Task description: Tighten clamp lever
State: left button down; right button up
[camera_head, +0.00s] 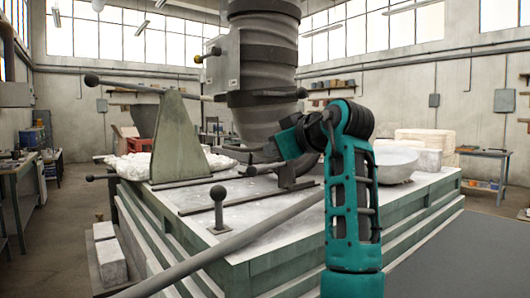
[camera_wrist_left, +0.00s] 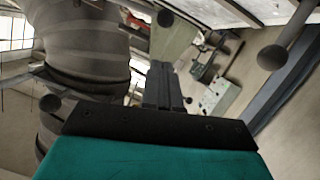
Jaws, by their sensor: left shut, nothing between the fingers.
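Several levers with dark ball knobs show, and I cannot tell which is the clamp lever. A long rod lever (camera_head: 150,89) runs left from the ladle and ends in a ball. A short upright lever (camera_head: 219,212) with a ball top stands at the plinth's front edge. Another ball-ended lever (camera_head: 102,178) sticks out at the plinth's left side. My left gripper (camera_head: 270,151) is in front of the ladle's lower part, its fingers partly hidden. My right gripper is not in view.
The large grey ladle (camera_head: 267,60) hangs above the plinth (camera_head: 270,222). A green triangular bracket (camera_head: 179,140) stands left of it. A thick bar (camera_head: 230,246) crosses the front. A pale bowl (camera_head: 395,166) sits at the right. Dark floor at lower right is clear.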

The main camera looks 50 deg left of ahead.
pick_arm(q)
jog(key=shift+v, duration=2.25)
